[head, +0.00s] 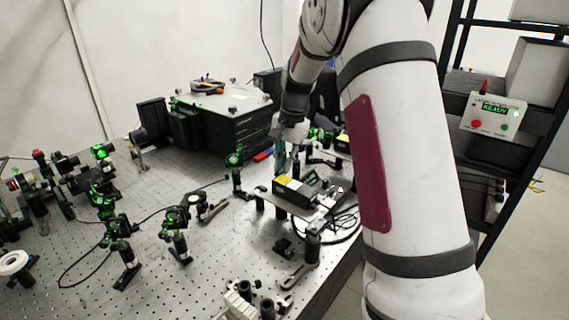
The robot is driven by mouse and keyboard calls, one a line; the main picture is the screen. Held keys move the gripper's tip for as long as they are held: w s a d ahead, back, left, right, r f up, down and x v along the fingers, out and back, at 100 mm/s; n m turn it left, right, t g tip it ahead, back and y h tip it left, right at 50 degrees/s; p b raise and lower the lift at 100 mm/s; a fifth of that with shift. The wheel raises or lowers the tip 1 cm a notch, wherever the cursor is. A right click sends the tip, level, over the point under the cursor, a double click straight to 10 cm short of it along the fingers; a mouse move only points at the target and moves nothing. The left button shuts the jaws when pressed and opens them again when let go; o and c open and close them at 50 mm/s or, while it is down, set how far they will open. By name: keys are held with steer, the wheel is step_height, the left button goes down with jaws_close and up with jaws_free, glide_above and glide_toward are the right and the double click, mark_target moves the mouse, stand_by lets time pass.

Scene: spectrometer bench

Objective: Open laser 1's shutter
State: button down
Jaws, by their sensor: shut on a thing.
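A black laser box (293,192) with a yellow label and a pale side strip sits on a raised plate right of the middle of the bench. I cannot read which laser it is. Another dark box with a yellow label (343,138) is partly hidden behind my arm. My gripper (281,160) points down just behind the nearer laser box, with teal-looking fingers. It is shut on a small part there. That part and any shutter are too small and covered to make out, and so is the shutter's position.
Green-lit optics on posts (236,160) stand close left of my gripper, and more fill the left of the perforated bench (190,285). A large black housing (225,120) stands behind. Cables loop by the laser box. A control box reading READY (494,115) is on the right rack.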

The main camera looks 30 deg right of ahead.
steer(key=shift+d+f+g+y+b, duration=0.3)
steer(key=shift+d+y+b, duration=0.1)
steer(key=shift+y, duration=0.6)
steer(key=shift+s, duration=0.1)
steer(key=c, duration=1.6)
jaws_free()
steer(key=shift+c, duration=0.2)
steer(key=shift+r, duration=0.1)
steer(key=shift+r, duration=0.25)
steer(key=w+v, duration=0.1)
steer(key=v, duration=1)
steer(key=shift+s+r, duration=0.2)
steer(key=shift+s, duration=0.15)
